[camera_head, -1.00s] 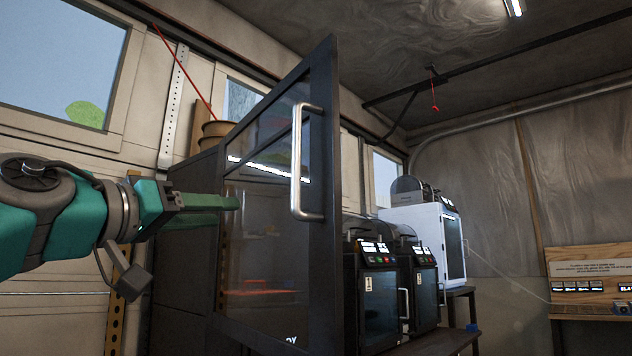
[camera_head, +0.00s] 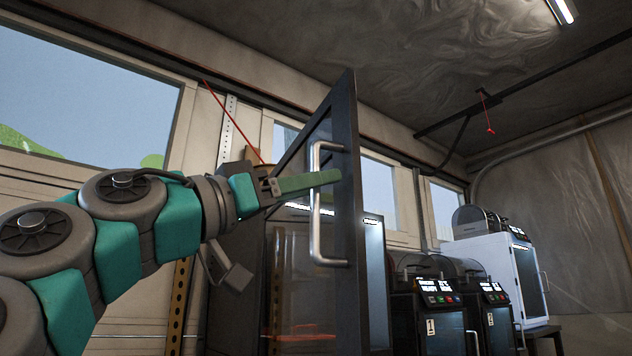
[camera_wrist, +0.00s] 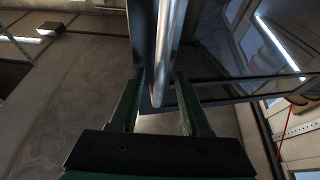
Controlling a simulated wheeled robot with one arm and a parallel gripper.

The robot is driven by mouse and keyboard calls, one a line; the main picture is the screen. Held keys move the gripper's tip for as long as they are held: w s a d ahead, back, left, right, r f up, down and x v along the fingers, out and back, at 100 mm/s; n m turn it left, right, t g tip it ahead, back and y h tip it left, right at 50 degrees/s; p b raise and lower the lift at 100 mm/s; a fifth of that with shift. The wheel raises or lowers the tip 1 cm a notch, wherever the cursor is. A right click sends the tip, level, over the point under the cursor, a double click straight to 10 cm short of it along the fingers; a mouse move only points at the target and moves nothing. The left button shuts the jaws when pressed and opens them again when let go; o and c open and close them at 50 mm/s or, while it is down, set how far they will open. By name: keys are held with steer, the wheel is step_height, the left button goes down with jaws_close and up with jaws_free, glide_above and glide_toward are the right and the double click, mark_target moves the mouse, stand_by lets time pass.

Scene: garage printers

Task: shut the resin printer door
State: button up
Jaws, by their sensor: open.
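The printer door (camera_head: 355,230) is a dark-framed glass panel and stands swung open from its dark cabinet (camera_head: 235,270). A silver bar handle (camera_head: 316,215) runs upright on the door's face. My gripper (camera_head: 333,178) reaches in from the left, its green fingers level with the upper part of the handle. In the wrist view my gripper (camera_wrist: 158,78) is open, and the handle (camera_wrist: 170,45) shows between its two fingers. I cannot tell whether a finger touches the handle.
Two small dark printers (camera_head: 428,318) with lit panels stand to the right of the door. A white printer (camera_head: 500,265) stands further right on a bench. Windows (camera_head: 90,95) line the wall behind my arm.

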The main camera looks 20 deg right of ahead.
steer(key=shift+d+r, duration=0.15)
steer(key=shift+d, duration=0.15)
steer(key=shift+c, duration=0.3)
jaws_close()
stand_by(0.9)
